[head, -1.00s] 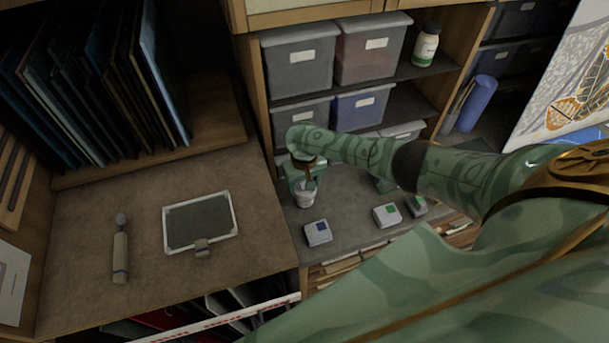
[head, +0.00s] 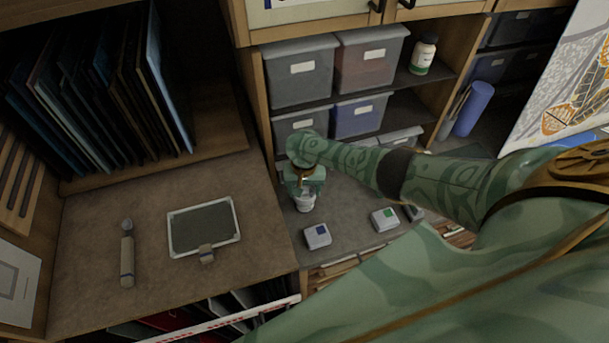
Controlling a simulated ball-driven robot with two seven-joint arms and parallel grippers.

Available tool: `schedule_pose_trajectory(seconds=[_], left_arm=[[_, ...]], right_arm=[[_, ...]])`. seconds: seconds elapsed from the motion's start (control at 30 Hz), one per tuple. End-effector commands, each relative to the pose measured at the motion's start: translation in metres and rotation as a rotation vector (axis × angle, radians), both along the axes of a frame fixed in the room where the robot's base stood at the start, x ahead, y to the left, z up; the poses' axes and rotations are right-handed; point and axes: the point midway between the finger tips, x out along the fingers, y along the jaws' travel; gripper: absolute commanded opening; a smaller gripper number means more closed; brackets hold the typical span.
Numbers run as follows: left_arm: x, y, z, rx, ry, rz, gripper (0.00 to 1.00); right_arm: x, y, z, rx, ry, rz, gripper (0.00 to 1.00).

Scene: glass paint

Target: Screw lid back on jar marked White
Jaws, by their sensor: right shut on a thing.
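A small white jar (head: 305,204) stands on the grey counter. My right gripper (head: 305,194) points down over it and is shut at its top. Fingers and arm cover much of the jar's top, so I cannot tell the lid from the jar or see how the lid sits. No label reading White can be made out. My left gripper is not in view.
Grey bins (head: 298,72) fill the shelves behind. A framed dark panel (head: 203,227) lies on the left worktop.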

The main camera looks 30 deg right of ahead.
Motion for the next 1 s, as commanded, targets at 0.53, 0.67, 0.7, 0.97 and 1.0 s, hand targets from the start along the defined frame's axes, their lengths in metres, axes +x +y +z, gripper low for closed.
schedule_pose_trajectory(seconds=[0.53, 0.67, 0.7, 0.97, 1.0], left_arm=[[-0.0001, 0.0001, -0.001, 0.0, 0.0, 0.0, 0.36], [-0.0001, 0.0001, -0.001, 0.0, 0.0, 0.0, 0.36], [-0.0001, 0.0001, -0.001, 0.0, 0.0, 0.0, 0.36], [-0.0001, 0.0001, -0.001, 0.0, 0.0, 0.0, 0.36], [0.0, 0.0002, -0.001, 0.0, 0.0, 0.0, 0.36]], right_arm=[[0.0006, 0.0013, -0.0012, 0.002, -0.001, -0.352, 0.41], [0.0012, 0.0005, -0.0012, 0.001, -0.002, -0.516, 0.41], [0.0013, 0.0005, -0.0012, 0.0, -0.001, -0.535, 0.41], [0.0013, 0.0005, -0.0012, 0.0, -0.002, -0.553, 0.41], [0.0013, 0.0009, -0.0013, 0.0, -0.002, -0.591, 0.41]])
